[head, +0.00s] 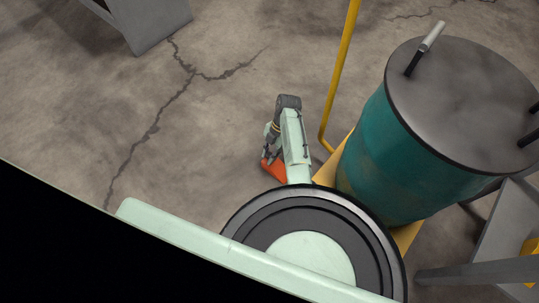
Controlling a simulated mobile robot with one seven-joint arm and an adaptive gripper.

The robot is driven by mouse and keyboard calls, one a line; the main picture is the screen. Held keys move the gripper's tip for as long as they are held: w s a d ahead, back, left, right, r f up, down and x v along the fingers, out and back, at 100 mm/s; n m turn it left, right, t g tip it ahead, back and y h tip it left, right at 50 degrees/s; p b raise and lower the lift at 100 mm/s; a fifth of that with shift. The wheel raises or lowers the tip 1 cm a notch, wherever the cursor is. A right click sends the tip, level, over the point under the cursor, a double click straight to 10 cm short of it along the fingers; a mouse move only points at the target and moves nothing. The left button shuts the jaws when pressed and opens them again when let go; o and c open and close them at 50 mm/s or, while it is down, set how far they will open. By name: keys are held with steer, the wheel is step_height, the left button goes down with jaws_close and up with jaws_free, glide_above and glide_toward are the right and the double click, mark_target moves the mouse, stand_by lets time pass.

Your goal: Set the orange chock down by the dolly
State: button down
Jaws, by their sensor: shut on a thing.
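The orange chock (272,169) shows low in the head view, partly hidden behind my arm. My gripper (268,158) is shut on it, with the fingers small and partly covered. The chock is close to the floor; I cannot tell whether it touches it. The dolly (328,172) is yellow, just right of my gripper, with a tall yellow handle (340,75) rising from its left side. A teal drum (405,160) with a grey lid stands on the dolly and hides most of it.
A grey stand (490,240) is at the lower right, and a grey box-like object (150,20) is at the top left. The cracked concrete floor (120,130) left of my gripper is clear.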

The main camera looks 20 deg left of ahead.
steer(key=c, duration=1.4)
jaws_free()
steer(key=shift+f, duration=0.1)
